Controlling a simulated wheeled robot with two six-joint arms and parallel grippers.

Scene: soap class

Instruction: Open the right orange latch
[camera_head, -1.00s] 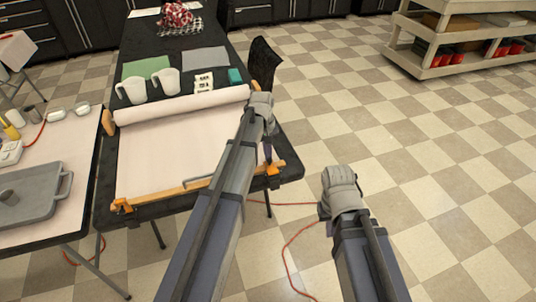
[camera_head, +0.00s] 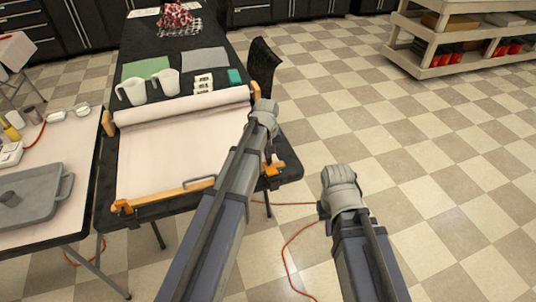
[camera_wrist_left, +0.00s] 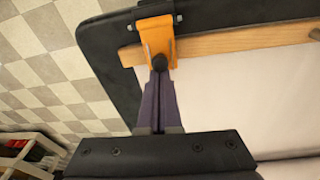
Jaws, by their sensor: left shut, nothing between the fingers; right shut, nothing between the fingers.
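The right orange latch (camera_head: 276,168) sits at the near right corner of the dark table, on the end of a wooden bar. In the left wrist view the latch (camera_wrist_left: 156,40) shows large, with a dark round knob at its lower end. My left gripper (camera_head: 269,152) hangs over this corner. In the left wrist view its fingers (camera_wrist_left: 160,76) are shut and empty, their tips at or very close to the knob; contact is unclear. My right gripper (camera_head: 323,210) is shut, away from the table over the floor, mostly hidden by my wrist.
A left orange latch (camera_head: 122,206) is at the bar's other end. A pale sheet (camera_head: 175,150) covers the near table, with a roll behind it. White jugs (camera_head: 132,91) stand farther back. A grey tray (camera_head: 60,190) is on the left table.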

